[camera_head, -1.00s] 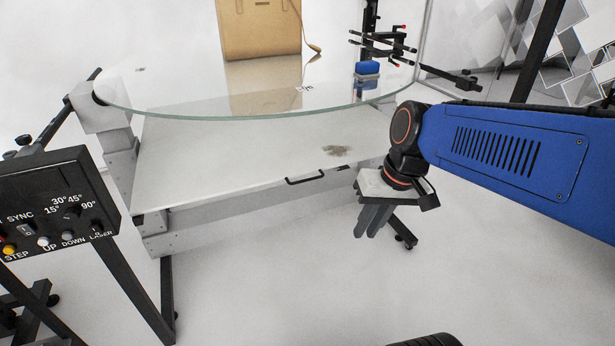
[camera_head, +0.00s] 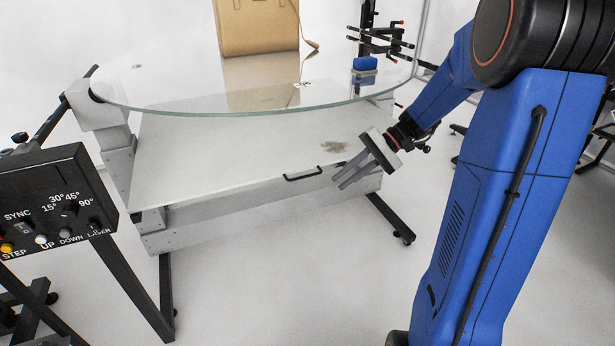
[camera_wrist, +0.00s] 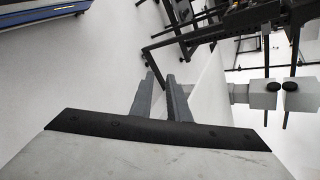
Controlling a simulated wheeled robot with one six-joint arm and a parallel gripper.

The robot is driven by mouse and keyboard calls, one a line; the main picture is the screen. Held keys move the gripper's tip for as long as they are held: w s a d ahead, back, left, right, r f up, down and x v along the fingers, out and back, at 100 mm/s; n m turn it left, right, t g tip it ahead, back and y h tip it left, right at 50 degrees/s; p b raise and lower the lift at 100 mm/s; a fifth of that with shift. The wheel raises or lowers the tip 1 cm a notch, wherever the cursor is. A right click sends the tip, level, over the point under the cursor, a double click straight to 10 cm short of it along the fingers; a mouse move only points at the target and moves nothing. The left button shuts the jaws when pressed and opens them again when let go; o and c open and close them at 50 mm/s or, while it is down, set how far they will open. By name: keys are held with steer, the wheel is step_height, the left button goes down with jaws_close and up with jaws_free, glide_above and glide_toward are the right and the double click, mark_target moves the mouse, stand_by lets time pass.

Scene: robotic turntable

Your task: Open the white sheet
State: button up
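The white sheet (camera_head: 220,150) is a flat white panel lying under the glass turntable, with a dark stain near its right end. A black bar handle (camera_head: 303,175) is on its front edge. I cannot make out the handle in the wrist view.
The round glass turntable (camera_head: 150,95) overhangs the sheet and carries a tan bag (camera_head: 255,28). A black control box (camera_head: 55,200) stands at left. The floor in front is clear.

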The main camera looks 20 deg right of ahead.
mark_target(312, 175)
steer(key=w+d+f+m+t+y, duration=0.3)
steer(key=w+d+f+y, duration=0.1)
steer(key=w+d, duration=0.6)
steer(key=x, duration=1.7)
steer(key=shift+w+a+r, duration=0.1)
steer(key=shift+w+a, duration=0.1)
steer(key=shift+a, duration=0.1)
steer(key=shift+c, duration=0.2)
jaws_close()
stand_by(0.3)
